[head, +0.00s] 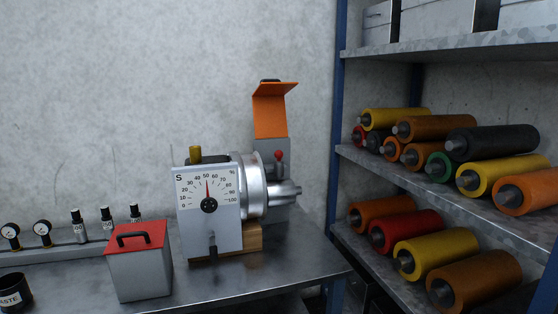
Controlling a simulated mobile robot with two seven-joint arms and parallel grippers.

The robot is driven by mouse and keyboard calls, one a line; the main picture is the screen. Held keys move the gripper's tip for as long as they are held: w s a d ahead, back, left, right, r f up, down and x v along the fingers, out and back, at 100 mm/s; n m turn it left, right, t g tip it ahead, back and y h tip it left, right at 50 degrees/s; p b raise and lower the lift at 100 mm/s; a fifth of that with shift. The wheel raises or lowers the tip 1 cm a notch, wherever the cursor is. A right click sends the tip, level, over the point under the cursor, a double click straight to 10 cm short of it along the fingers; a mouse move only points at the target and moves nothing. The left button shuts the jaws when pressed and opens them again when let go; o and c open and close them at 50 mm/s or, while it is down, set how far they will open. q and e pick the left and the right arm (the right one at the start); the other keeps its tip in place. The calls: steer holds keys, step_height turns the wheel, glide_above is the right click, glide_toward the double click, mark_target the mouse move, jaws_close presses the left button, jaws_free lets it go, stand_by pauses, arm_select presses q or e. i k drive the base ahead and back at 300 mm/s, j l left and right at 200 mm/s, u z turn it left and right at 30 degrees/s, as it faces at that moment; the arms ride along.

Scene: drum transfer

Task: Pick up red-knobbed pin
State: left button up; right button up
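A small pin with a red knob (279,155) stands upright on the right part of the bench machine, beside its metal drum (252,186). Its lower end is hidden by or sunk into the machine. An orange flap (270,110) stands raised behind the red knob. Neither of my grippers shows in the head view.
A grey box with a red lid and black handle (140,262) stands left of the machine. Gauges (42,230) and small bottles line the back. Shelves (460,195) of coloured rollers rise at the right. The bench (230,292) is clear in front of the machine.

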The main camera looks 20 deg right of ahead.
mark_target(278, 155)
steer(key=u, duration=0.65)
steer(key=i+l+u, duration=0.15)
steer(key=l+u, duration=0.6)
steer(key=i+l+u, duration=0.1)
steer(key=l+u, duration=0.15)
steer(key=l, duration=0.8)
